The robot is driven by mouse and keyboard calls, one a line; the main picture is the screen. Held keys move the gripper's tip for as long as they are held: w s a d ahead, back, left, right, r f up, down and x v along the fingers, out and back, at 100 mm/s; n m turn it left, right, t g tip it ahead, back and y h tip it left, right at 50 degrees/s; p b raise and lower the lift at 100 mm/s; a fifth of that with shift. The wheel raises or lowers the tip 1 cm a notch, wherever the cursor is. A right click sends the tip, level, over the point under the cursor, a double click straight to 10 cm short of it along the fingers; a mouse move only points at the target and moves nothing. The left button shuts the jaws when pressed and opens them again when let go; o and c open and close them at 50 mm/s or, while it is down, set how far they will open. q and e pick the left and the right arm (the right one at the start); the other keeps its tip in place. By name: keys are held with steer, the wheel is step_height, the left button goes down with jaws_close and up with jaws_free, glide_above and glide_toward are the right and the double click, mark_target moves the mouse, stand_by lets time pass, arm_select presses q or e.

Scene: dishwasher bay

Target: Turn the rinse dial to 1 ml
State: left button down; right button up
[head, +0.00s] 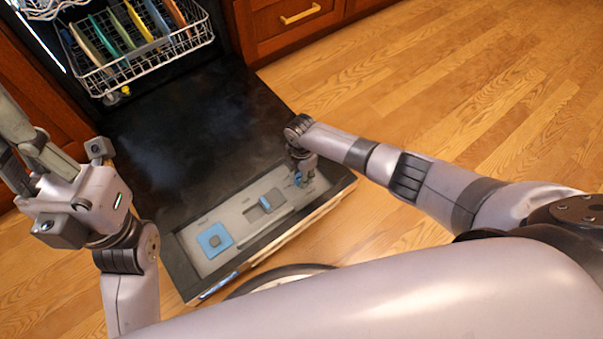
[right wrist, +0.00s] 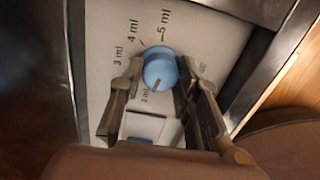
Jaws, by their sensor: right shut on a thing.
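The blue rinse dial (right wrist: 160,67) sits on a pale panel in the right wrist view. My right gripper (right wrist: 160,74) has one finger on each side of it and is shut on it. A dark pointer mark on the dial faces down, towards a small label that is hard to read. Labels 3 ml, 4 ml and 5 ml (right wrist: 164,21) run around its upper side; the left finger covers part of the scale. In the head view my right gripper (head: 300,178) hides most of the dial at the panel's right end. My left gripper (head: 18,150) is at the left edge, partly cut off.
The dishwasher door (head: 190,130) lies open and flat. A rack (head: 200,30) with several coloured plates is at the upper left. Wooden floor is clear to the right.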

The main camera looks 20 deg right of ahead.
steer(key=shift+s+a, duration=0.1)
steer(key=shift+a, duration=0.05)
steer(key=o, duration=1.1)
steer(key=shift+o, duration=0.2)
step_height(320, 180, up, 12)
stand_by(0.4)
